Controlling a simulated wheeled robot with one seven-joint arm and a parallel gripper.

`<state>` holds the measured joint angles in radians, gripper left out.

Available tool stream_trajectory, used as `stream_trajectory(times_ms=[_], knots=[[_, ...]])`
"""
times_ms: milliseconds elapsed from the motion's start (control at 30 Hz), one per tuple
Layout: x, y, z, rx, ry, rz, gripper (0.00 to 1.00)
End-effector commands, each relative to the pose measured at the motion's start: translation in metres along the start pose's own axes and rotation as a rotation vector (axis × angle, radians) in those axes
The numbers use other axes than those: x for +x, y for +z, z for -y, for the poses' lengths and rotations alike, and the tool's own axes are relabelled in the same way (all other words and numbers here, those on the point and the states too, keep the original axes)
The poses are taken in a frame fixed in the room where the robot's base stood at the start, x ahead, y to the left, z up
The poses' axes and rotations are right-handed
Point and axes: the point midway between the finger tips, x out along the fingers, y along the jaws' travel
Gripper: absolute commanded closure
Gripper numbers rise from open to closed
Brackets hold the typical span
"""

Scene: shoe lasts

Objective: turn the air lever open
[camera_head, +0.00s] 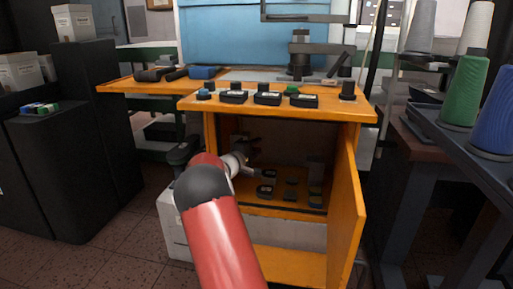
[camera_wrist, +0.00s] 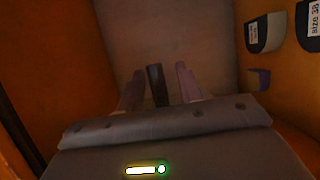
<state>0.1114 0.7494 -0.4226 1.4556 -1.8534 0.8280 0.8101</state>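My gripper (camera_head: 252,150) reaches into the open orange cabinet (camera_head: 357,215), beneath its top. In the wrist view its two fingers (camera_wrist: 158,78) stand apart. A dark upright bar (camera_wrist: 157,86) shows between them, with a gap on each side. It looks like the air lever, but its mount and pivot are hidden, and I cannot tell how far it is turned. In the head view my arm and the dim interior hide the lever.
Dark lasts with white labels (camera_head: 265,190) lie on the cabinet's inner shelf; labelled ones (camera_wrist: 264,33) show at the wrist view's upper right. The cabinet door stands open at right. More lasts (camera_head: 267,98) line the top. Orange walls flank my gripper closely.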

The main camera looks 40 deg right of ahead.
Motion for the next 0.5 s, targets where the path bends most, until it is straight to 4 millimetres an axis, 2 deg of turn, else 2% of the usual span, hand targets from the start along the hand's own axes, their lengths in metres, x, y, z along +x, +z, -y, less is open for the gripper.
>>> stream_trajectory(times_ms=[333, 500], knots=[[0.0048, -0.0001, 0.0003, 0.0, -0.001, -0.001, 0.66], [0.0046, -0.0001, 0.0003, 0.001, -0.001, -0.001, 0.88]])
